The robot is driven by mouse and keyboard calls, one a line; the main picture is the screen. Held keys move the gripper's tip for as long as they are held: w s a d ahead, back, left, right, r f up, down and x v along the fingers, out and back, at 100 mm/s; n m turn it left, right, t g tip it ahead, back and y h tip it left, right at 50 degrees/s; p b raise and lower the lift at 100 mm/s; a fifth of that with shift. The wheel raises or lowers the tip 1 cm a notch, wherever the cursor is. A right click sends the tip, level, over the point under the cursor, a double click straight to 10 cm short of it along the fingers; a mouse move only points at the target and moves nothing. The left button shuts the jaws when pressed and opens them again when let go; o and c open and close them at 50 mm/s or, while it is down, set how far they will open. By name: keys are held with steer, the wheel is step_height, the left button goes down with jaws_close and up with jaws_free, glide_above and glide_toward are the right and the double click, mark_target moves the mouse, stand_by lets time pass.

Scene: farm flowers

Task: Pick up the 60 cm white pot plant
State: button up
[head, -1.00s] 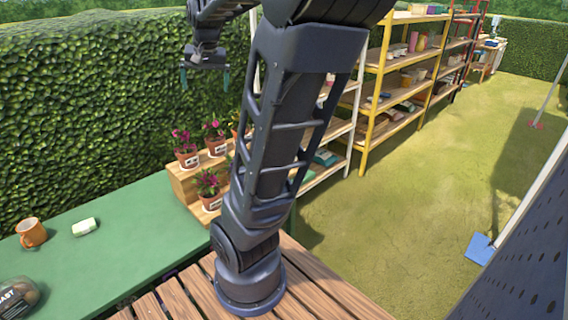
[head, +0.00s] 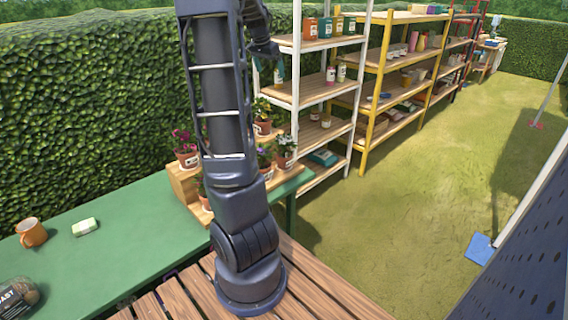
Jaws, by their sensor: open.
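Several potted plants in terracotta pots with white labels stand on a stepped wooden stand (head: 183,182) on the green table. One has magenta flowers (head: 186,150), one has yellow flowers (head: 262,117), and one at the right has pale flowers (head: 285,150). A purple-flowered one (head: 264,160) is partly behind my arm. The labels are too small to read, so I cannot tell which is the 60 cm white one. My gripper (head: 279,68), with teal fingers, is open and empty, high above the stand's right side, in front of the white shelf.
An orange mug (head: 33,235), a white-and-green block (head: 85,227) and a dark-wrapped package (head: 17,297) are on the green table (head: 130,215). A white shelf (head: 322,92) and a yellow shelf (head: 395,65) stand right of the stand. A hedge runs behind; the grass is open.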

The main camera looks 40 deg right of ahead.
steer(key=d+m, duration=0.1)
steer(key=d, duration=0.3)
glide_above(284, 159)
steer(key=w, duration=0.3)
steer(key=shift+g, duration=0.4)
steer(key=f, duration=3.5)
steer(key=shift+a+f, duration=0.15)
steer(key=shift+a, duration=0.05)
steer(key=shift+x, duration=5.45)
steer(key=shift+d, duration=0.2)
steer(key=shift+c, duration=0.4)
